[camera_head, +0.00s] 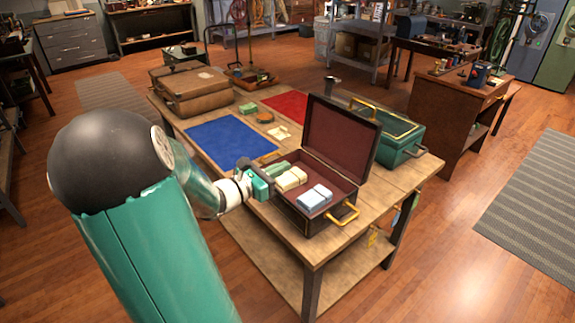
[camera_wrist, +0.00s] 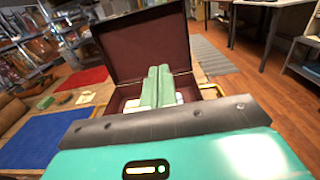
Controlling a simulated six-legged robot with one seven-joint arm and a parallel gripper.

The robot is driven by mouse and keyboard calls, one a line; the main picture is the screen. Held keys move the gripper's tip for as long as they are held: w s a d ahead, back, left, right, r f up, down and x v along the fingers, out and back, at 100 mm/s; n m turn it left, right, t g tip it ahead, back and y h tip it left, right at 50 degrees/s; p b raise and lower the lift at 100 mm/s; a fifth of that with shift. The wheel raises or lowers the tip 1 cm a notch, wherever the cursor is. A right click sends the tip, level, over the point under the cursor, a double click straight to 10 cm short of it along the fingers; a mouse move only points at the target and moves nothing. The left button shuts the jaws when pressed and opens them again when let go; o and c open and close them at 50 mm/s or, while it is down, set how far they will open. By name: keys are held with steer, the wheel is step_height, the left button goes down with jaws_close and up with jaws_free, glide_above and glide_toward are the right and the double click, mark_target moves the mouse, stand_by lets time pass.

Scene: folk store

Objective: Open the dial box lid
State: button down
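A dark box (camera_head: 304,218) with a wine-red lining and brass handles stands on the wooden table. Its lid (camera_head: 341,140) stands raised, roughly upright, with the lining showing; the lid also fills the upper middle of the wrist view (camera_wrist: 143,42). Small bundles, cream (camera_head: 291,179) and pale blue (camera_head: 314,197), lie inside. I cannot make out a dial. My gripper (camera_head: 270,179) is at the box's left side. In the wrist view its green fingers (camera_wrist: 158,82) lie side by side, shut with nothing visible between them, pointing toward the open box. Contact with the box cannot be told.
A green box (camera_head: 395,137) with gold trim stands behind the raised lid. A blue mat (camera_head: 231,138), a red mat (camera_head: 287,106) and a brown suitcase (camera_head: 197,94) occupy the table's far left part.

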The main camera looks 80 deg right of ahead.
steer(key=v, duration=0.5)
steer(key=shift+w+a, duration=0.25)
stand_by(0.5)
steer(key=w+a+f+m+t+y, duration=0.1)
steer(key=w+a+m+t+y, duration=0.5)
steer(key=a, duration=0.5)
steer(key=w+a+f+m+t+y, duration=0.1)
steer(key=w+a+t, duration=0.3)
steer(key=w+a, duration=0.5)
steer(key=w+a+r+m+t+y, duration=0.1)
steer(key=a+r+t+y, duration=0.2)
steer(key=a, duration=1)
steer(key=w+a+r+m+t+y, duration=0.1)
steer(key=a+r+t+y, duration=0.2)
steer(key=a, duration=1)
steer(key=shift+w+r+m+t+y, duration=0.3)
steer(key=shift+w+r+m+t, duration=0.1)
steer(key=shift+r+t, duration=0.25)
